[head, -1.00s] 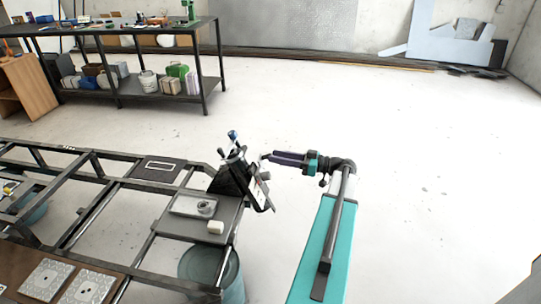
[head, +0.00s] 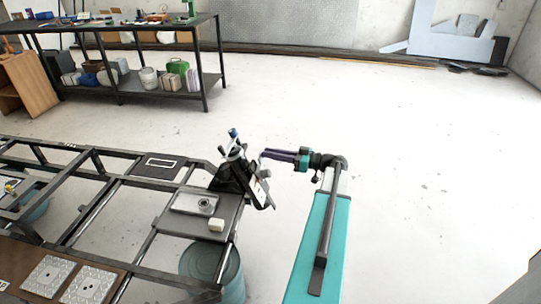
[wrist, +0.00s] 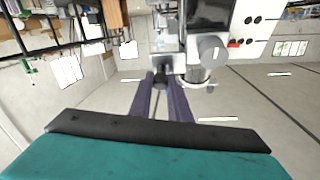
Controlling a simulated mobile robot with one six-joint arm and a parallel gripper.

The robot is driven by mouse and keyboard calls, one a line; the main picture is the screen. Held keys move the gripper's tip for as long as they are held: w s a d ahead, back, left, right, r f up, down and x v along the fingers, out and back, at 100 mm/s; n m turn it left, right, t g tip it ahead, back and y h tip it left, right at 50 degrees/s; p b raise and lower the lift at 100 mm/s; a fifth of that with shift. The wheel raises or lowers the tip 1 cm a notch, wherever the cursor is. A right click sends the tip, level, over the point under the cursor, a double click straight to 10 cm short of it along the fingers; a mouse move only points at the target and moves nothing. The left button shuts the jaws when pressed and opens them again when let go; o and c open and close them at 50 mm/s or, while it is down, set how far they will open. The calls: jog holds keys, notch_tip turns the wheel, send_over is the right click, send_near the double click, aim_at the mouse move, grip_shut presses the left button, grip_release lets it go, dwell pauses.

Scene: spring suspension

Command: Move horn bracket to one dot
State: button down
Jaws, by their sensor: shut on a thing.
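My gripper (head: 264,154) reaches left to the upright black post assembly (head: 235,175) at the frame's right end. In the wrist view my two purple fingers (wrist: 167,88) are closed around a small dark part (wrist: 161,74), probably the horn bracket; its shape is mostly hidden. It is close to, perhaps touching, the grey metal assembly (wrist: 195,50) with a round knob. A white panel (wrist: 259,18) with black dots and a red mark is right of that assembly. In the head view the white panel (head: 262,190) is tilted on the post; its dots are too small to read.
A grey shelf (head: 175,226) on the frame holds a metal tray (head: 193,204) and a pale block (head: 216,224). A teal bin (head: 228,268) stands below. A workbench (head: 130,29) is at the back left. The floor behind and right of my arm is clear.

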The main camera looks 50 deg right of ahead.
notch_tip(320, 180, down, 6)
jog(key=s+d+b, duration=0.1)
jog(key=s+b, duration=0.1)
jog(key=b, duration=0.6)
dwell(0.3)
jog(key=shift+s, duration=0.15)
jog(key=c, duration=1.7)
grip_release()
jog(key=shift+d, duration=0.1)
jog(key=shift+o, duration=0.2)
